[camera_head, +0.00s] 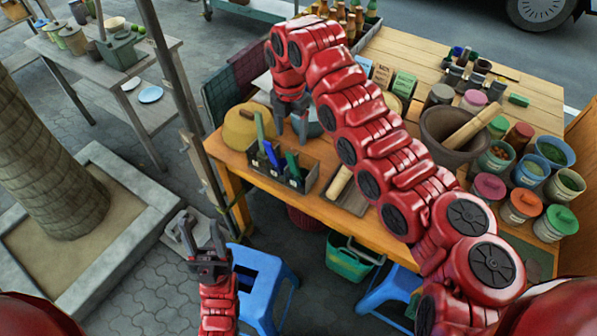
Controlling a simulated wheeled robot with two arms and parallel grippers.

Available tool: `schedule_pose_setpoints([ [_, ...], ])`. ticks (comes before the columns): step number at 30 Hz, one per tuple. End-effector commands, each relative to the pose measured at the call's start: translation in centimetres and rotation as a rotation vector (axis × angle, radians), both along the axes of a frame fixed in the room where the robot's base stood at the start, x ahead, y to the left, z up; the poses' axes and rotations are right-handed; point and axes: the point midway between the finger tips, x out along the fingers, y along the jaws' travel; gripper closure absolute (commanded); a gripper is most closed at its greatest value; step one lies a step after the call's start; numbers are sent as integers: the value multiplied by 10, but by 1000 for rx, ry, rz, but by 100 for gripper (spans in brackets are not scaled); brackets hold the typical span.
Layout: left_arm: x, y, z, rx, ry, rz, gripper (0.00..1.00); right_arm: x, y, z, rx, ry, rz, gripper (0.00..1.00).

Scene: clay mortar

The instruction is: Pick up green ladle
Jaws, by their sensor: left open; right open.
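A dark divided utensil box (312,178) stands at the front left edge of the wooden table. Upright handles stick out of it: a green one (293,164), a taller green-blue one (261,130) and a blue one (272,154). I cannot tell which belongs to the green ladle, as any bowl is hidden in the box. My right gripper (291,134) is open and points down just above and behind the box, apart from the handles as far as I can see. My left gripper (202,236) is open and empty, low in front of the table's left end.
A large mortar with a pestle (452,140) and several lidded tubs crowd the table's right side. A metal pole (168,75) rises at the left. Blue stools (262,283) stand below the front edge.

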Motion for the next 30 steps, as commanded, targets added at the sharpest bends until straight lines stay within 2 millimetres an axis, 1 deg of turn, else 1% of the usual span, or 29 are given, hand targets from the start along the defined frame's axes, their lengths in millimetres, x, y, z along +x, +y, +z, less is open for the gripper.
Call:
schedule_pose_setpoints([
  [1,0,0,4,0,0,0,50,-2,1,-8,4,6,0,30],
  [10,0,0,14,0,0,0,50,0,3,-53,6,1,-2,30],
  [12,0,0,13,0,0,0,50,-1,4,-68,7,1,-1,30],
  [15,0,0,13,0,0,0,50,0,2,-83,2,-2,-3,30],
  [17,0,0,22,0,0,0,50,0,0,-88,1,2,-4,30],
  [19,0,0,24,0,0,0,50,-1,0,-98,1,4,-3,30],
  [23,0,0,26,0,0,0,50,1,1,-105,2,-2,-3,30],
  [26,0,0,32,0,0,0,50,3,1,-109,2,-1,-3,30],
  [30,0,0,44,0,0,0,50,5,1,-123,0,1,-1,30],
])
